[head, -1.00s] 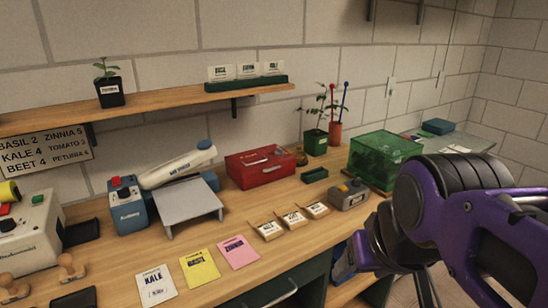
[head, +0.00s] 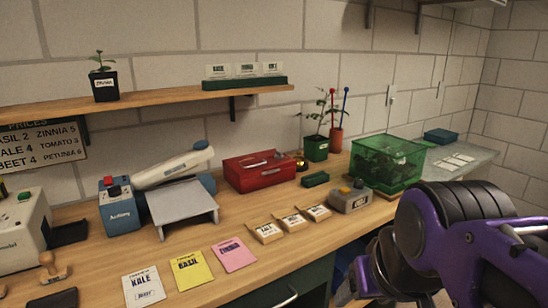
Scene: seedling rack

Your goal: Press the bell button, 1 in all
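A small brass-coloured dome (head: 301,163), which looks like a desk bell, stands on the wooden bench just right of the red box. It is too small for me to make out its button. My purple arm fills the lower right of the head view, in front of the bench's right end. Its gripper fingers do not show, so I cannot see whether they are open or shut. No part of my arm visibly touches the dome.
Around the dome are the red box (head: 258,171), a small green tray (head: 315,180), a potted plant (head: 316,147) and a grey box with a yellow knob (head: 350,198). A green transparent crate (head: 386,165) stands to the right. Seed packets (head: 189,269) lie along the front.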

